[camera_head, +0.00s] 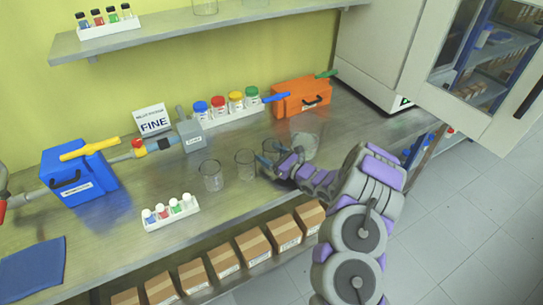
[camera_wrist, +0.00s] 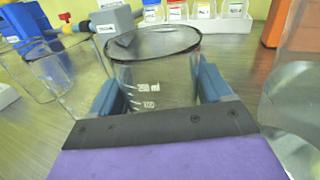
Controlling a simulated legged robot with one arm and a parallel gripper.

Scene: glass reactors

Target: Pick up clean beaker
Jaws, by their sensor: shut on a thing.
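A clear glass beaker (camera_wrist: 155,75) with white volume marks and a dark rim stands upright between the two blue fingers of my gripper (camera_wrist: 158,88) in the wrist view. My gripper is shut on this beaker. In the head view my gripper (camera_head: 270,160) is over the bench and partly hides the held beaker. Two more clear beakers, a middle one (camera_head: 245,164) and a left one (camera_head: 211,176), stand to its left. Another clear glass vessel (camera_head: 305,145) is to its right. I cannot tell whether the held beaker touches the bench.
The bench (camera_head: 130,195) carries a blue box (camera_head: 78,178), an orange box (camera_head: 301,97), a rack of colour-capped jars (camera_head: 228,116) and a small vial rack (camera_head: 170,213). A shelf (camera_head: 160,34) runs above. Cardboard boxes (camera_head: 222,260) line a lower shelf. A cabinet (camera_head: 455,60) is at right.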

